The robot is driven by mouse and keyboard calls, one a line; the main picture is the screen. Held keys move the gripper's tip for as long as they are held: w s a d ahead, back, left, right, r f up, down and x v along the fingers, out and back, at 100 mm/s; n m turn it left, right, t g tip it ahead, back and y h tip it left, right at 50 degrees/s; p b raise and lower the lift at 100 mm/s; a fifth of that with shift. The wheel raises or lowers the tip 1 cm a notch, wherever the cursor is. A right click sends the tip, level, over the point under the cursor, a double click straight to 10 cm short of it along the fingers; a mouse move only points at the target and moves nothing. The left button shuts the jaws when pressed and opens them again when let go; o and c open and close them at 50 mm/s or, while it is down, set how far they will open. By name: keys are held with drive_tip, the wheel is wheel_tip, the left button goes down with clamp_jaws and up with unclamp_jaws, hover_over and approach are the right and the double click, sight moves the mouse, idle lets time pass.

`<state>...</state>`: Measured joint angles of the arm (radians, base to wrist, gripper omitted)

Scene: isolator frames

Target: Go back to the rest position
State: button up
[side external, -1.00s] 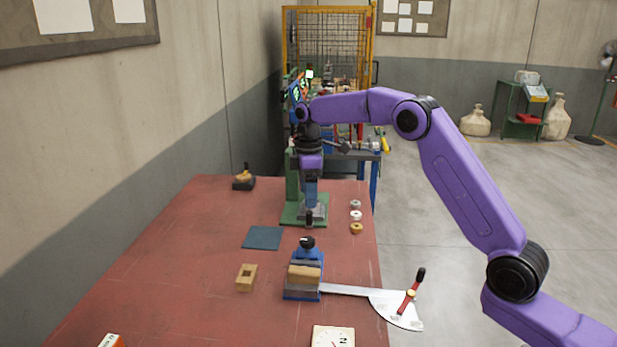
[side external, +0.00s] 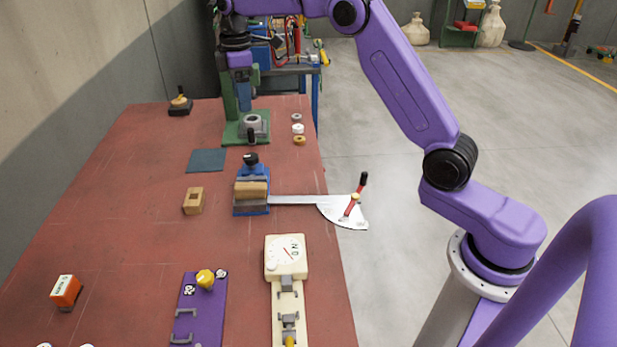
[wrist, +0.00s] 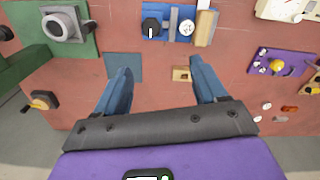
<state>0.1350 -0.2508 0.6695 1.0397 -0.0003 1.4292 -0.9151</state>
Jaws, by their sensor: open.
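My gripper (side external: 245,106) points down over the red table in the side external view, in front of the green stand (side external: 229,95) at the table's far end. In the wrist view its two blue fingers (wrist: 160,78) are spread well apart with nothing between them. The red tabletop shows below the fingertips. A dark teal square (wrist: 124,67) and a wooden block with a square hole (wrist: 181,74) lie beneath, apart from the fingers.
A blue vise (side external: 251,208) holds a wooden piece; a metal arm with a dial plate (side external: 343,213) sticks out past the table's right edge. A purple board (side external: 201,300), a cream gauge (side external: 286,256) and an orange box (side external: 65,290) lie nearer the camera. Small rings (side external: 298,129) lie far right.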

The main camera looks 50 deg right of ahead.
drive_tip(key=s+a, duration=0.5)
drive_tip(key=s, duration=0.5)
drive_tip(key=s+a, duration=0.4)
drive_tip(key=s, duration=0.7)
drive_tip(key=s+d+f, duration=0.2)
drive_tip(key=s+d, duration=0.1)
drive_tip(key=s, duration=0.8)
drive_tip(key=s+d+f, duration=0.3)
drive_tip(key=s+d, duration=0.1)
drive_tip(key=s, duration=0.7)
drive_tip(key=shift+s+d+n, duration=0.15)
drive_tip(key=shift+s+n, duration=0.25)
